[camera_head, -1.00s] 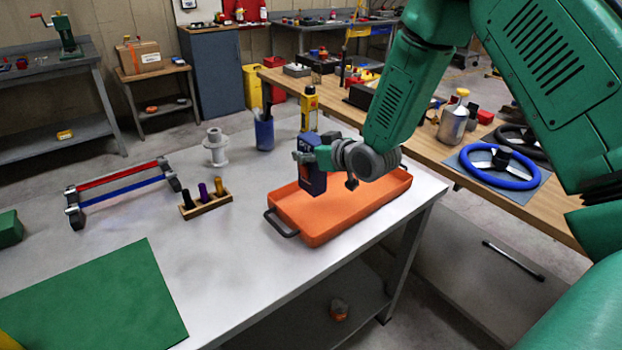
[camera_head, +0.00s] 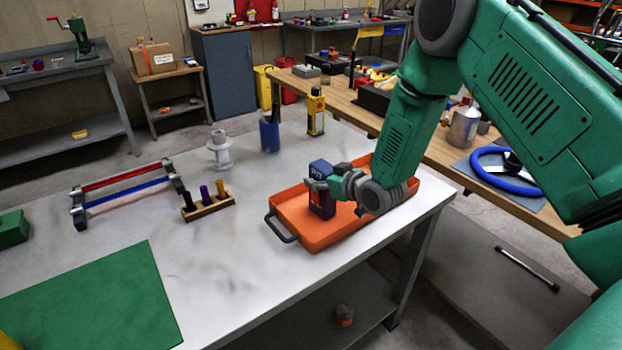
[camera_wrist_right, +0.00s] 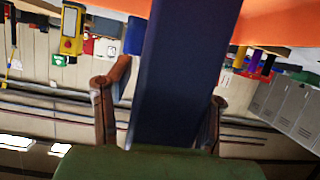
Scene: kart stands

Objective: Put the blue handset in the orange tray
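The blue handset (camera_head: 321,206) stands roughly upright over the left part of the orange tray (camera_head: 296,212); its lower end looks to be at the tray floor, though I cannot tell if it touches. My right gripper (camera_head: 326,186) is around the handset's upper part, with fingers on both sides. The right wrist view shows the handset (camera_wrist_right: 180,75) between the two fingers of the gripper (camera_wrist_right: 168,95), which look closed on it. The tray (camera_wrist_right: 275,22) shows at the top there. My right forearm hides the tray's right part. My left gripper is not in view.
A green mat (camera_head: 95,300) lies front left. The table between is clear.

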